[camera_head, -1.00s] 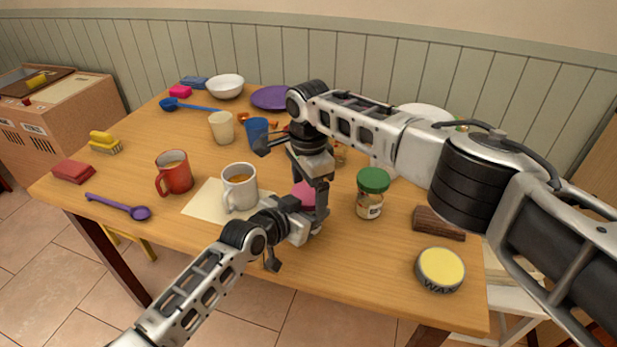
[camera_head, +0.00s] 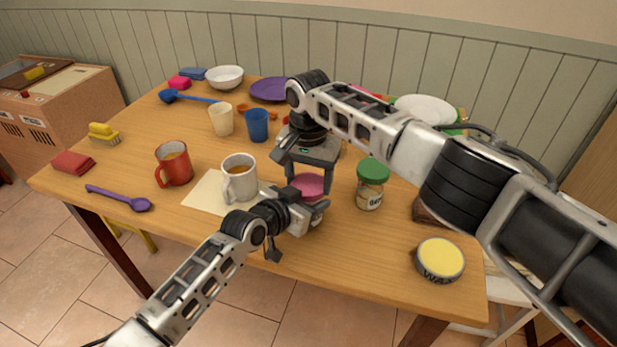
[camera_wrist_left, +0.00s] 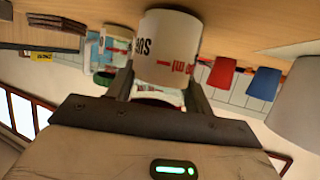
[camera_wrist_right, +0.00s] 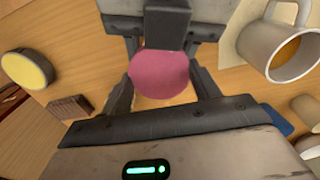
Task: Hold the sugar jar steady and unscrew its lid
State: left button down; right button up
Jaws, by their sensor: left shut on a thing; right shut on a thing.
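The sugar jar (camera_wrist_left: 168,48) is white with dark and red lettering, standing on the table in the left wrist view. Its pink lid (camera_wrist_right: 160,74) fills the space between my right fingers in the right wrist view. The lid also shows in the head view (camera_head: 309,185). My left gripper (camera_head: 310,212) is shut on the jar body from the front side. My right gripper (camera_head: 311,172) points down from above and is shut on the lid. In the head view the jar body is mostly hidden behind the left gripper. I cannot tell whether the lid has loosened.
A white mug (camera_head: 239,178) stands close on the left, with a red mug (camera_head: 174,164) beyond. A green-lidded jar (camera_head: 371,185) stands close on the right, with a wax tin (camera_head: 440,259) near the front right. A blue cup (camera_head: 257,125) is behind.

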jog(key=n, duration=0.5)
jog(key=o, duration=1.1)
